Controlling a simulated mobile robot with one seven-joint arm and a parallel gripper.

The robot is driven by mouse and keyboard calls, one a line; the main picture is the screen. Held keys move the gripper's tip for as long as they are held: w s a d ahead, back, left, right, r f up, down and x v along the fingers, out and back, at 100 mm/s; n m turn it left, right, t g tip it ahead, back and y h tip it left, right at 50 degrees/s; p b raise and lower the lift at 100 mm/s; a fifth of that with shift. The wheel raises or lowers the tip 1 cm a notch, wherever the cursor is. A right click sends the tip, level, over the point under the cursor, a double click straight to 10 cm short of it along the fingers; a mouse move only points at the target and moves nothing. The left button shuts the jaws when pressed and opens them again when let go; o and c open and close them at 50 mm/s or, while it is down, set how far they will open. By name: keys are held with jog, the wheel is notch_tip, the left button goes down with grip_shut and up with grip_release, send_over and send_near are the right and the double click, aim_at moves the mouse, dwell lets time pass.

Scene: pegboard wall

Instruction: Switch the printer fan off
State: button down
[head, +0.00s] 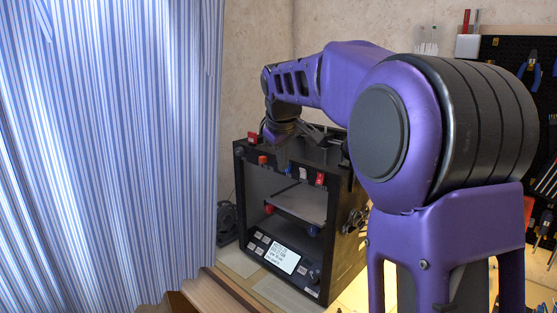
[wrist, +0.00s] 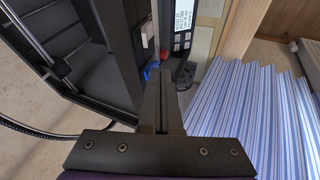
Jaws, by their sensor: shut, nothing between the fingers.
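The printer (head: 240,200) is a black open-fronted frame with a lit screen and a row of buttons (head: 257,243) on its lower front panel. Small red, white and blue parts sit on its upper front bar, including a white piece (head: 303,174); I cannot tell which one is the fan switch. My gripper (wrist: 155,73) is shut and empty, pointing along the printer's black frame. In the wrist view its tips are close to a blue part (wrist: 152,71) and a pale piece (wrist: 147,47); I cannot tell whether they touch. In the head view my arm reaches over the printer's top and the fingertips are hard to make out.
A blue-striped curtain (head: 110,150) hangs left of the printer. A round black object (head: 228,222) stands between them. A pegboard with tools (head: 533,68) is at the right. A wooden ledge (head: 215,290) is in front.

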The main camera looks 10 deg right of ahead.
jog(key=shift+d+f+t+h+b, duration=0.15)
jog(key=shift+f+t+h+b, duration=0.3)
jog(key=shift+b, duration=0.3)
jog(key=shift+r, duration=0.15)
